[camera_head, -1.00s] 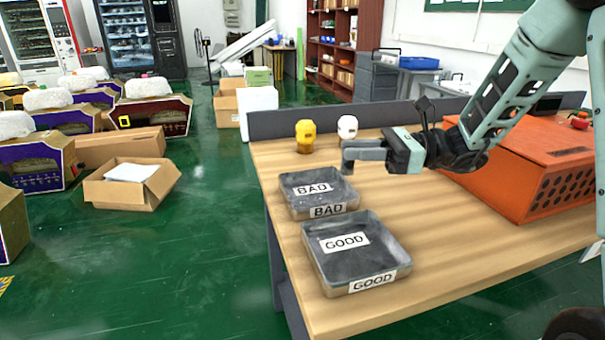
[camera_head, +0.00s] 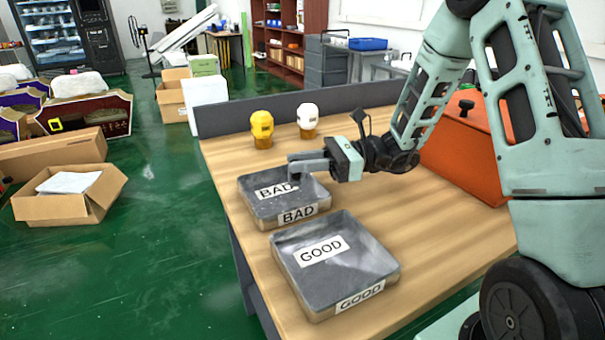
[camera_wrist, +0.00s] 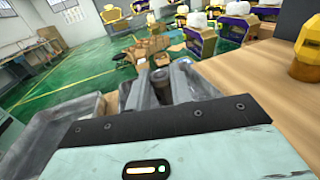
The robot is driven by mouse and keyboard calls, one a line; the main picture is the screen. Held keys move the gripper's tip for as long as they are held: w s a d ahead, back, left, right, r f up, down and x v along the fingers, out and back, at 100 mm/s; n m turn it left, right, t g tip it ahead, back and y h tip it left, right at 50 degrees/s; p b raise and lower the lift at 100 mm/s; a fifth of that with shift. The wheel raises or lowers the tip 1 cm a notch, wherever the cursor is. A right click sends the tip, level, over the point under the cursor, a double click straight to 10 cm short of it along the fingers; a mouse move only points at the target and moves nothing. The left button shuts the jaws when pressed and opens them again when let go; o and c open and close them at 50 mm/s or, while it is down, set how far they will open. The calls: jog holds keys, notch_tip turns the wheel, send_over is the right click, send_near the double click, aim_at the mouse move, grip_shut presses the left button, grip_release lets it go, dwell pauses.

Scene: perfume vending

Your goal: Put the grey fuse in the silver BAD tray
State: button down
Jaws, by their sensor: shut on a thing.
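The silver BAD tray (camera_head: 258,210) stands on the wooden table with white BAD labels on its floor and front wall. My gripper (camera_head: 293,168) is above the back part of this tray, reaching in from the right. Its jaws are shut on the grey fuse (camera_wrist: 161,84), which shows between the fingers in the wrist view; the fuse is mostly hidden by the fingers in the head view. The similar GOOD tray (camera_head: 365,258) stands just in front of the BAD tray. Both trays look empty in the head view.
A yellow head-shaped figure (camera_head: 262,129) and a white one (camera_head: 308,120) stand behind the BAD tray. A large orange box (camera_head: 462,145) takes up the table's right side. A grey panel (camera_head: 240,120) edges the table's back. Bare wood (camera_head: 400,205) lies right of the trays.

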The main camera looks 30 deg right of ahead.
jog(key=shift+f, duration=1.2)
jog(key=shift+f, duration=0.1)
jog(key=c, duration=1.2)
grip_release()
jog(key=shift+c, duration=0.2)
jog(key=shift+r, duration=0.2)
jog(key=v, duration=0.7)
jog(key=shift+d+f, duration=0.1)
jog(key=shift+d, duration=0.15)
